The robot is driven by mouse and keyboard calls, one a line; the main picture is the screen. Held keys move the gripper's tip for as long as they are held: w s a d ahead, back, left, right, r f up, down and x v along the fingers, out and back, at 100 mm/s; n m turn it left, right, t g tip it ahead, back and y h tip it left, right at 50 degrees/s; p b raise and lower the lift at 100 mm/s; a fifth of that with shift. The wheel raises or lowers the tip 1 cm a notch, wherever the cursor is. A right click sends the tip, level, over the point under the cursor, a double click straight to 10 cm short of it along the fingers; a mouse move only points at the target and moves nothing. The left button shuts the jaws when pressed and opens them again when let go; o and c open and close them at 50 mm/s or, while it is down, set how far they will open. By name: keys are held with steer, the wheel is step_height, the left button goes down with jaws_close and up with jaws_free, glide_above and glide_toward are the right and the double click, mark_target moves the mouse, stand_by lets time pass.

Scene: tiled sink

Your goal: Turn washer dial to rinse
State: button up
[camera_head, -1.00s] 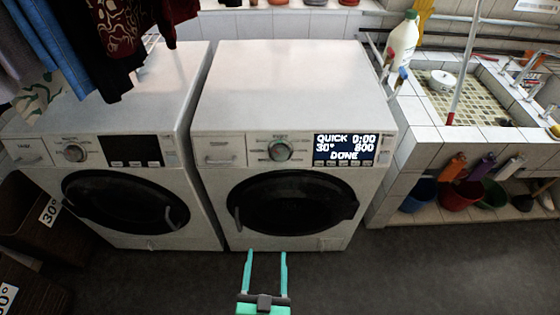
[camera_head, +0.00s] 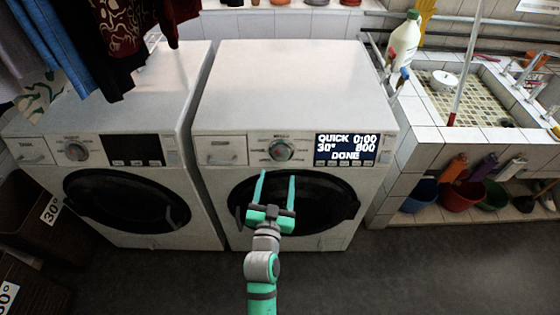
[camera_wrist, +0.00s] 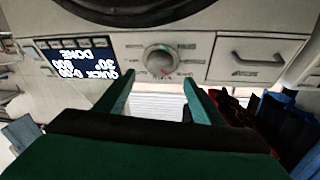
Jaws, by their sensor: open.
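The right washer (camera_head: 295,90) is white, with a round dial (camera_head: 281,150) on its front panel. Its lit display (camera_head: 344,149) reads QUICK 0:00, 30°, 800, DONE. My gripper (camera_head: 278,174) is open and empty in front of this washer, its two teal fingers pointing up towards the panel, below the dial in the head view. In the wrist view, which looks upside down, the dial (camera_wrist: 160,61) shows above the fingertips, roughly centred between them. The fingers appear apart from the dial.
A second washer (camera_head: 120,150) with a dark display stands to the left. Hanging clothes (camera_head: 110,45) cover the upper left. A tiled sink (camera_head: 465,110) and a white bottle (camera_head: 404,40) are at the right.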

mark_target(281, 157)
steer(key=w, duration=0.5)
steer(key=w+d, duration=0.1)
steer(key=w, duration=0.2)
steer(key=shift+w+d, duration=0.15)
steer(key=shift+c, duration=0.6)
steer(key=c, duration=0.9)
